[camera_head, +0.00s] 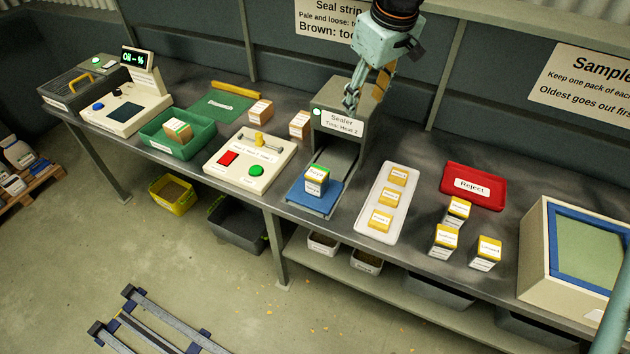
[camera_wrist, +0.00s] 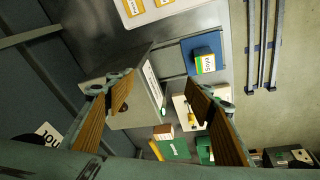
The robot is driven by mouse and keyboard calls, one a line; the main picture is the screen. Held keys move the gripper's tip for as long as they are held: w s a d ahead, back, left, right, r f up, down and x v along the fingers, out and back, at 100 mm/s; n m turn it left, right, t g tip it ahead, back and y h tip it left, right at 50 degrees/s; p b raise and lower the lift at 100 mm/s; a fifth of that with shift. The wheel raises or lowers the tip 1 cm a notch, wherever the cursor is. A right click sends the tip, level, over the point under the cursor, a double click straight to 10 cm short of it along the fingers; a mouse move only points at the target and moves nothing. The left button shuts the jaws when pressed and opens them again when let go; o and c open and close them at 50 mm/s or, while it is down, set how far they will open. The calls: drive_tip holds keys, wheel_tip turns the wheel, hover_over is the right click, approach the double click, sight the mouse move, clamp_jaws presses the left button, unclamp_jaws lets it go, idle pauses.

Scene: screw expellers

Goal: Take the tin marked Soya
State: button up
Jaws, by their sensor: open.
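My gripper (camera_head: 366,93) is above and behind the sealer, up and to the right of the tin. In the wrist view, my gripper (camera_wrist: 158,95) has its brown-padded fingers spread and empty, with the tin beyond them.
The grey sealer (camera_head: 341,116) stands behind the tin. A control panel (camera_head: 246,160) is left of it. A white tray of yellow-topped packs (camera_head: 383,227) is right. Several yellow-topped tins (camera_head: 445,240) stand near the red Reject tray (camera_head: 488,187). A green bin (camera_head: 164,139) is farther left.

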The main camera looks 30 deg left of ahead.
sight(316, 172)
drive_tip(key=s+a+f+n+g+h, duration=0.1)
drive_tip(key=s+a+f+n, duration=0.1)
drive_tip(key=s+a+f, duration=0.2)
drive_tip(key=s+a+f+n+g+h, duration=0.1)
drive_tip(key=s+a+f, duration=0.3)
drive_tip(key=f, duration=0.5)
drive_tip(key=shift+s+a+n+p, duration=0.4)
drive_tip(key=shift+a+n, duration=0.35)
drive_tip(key=shift+n, duration=0.05)
drive_tip(key=shift+f, duration=0.1)
wheel_tip(316, 172, down, 8)
drive_tip(key=shift+f+b, duration=0.1)
drive_tip(key=shift+b, duration=0.35)
drive_tip(key=shift+f, duration=0.1)
drive_tip(key=shift+f, duration=0.1)
drive_tip(key=shift+d+f+b, duration=0.2)
drive_tip(key=shift+f+b, duration=0.15)
drive_tip(key=shift+f, duration=2.15)
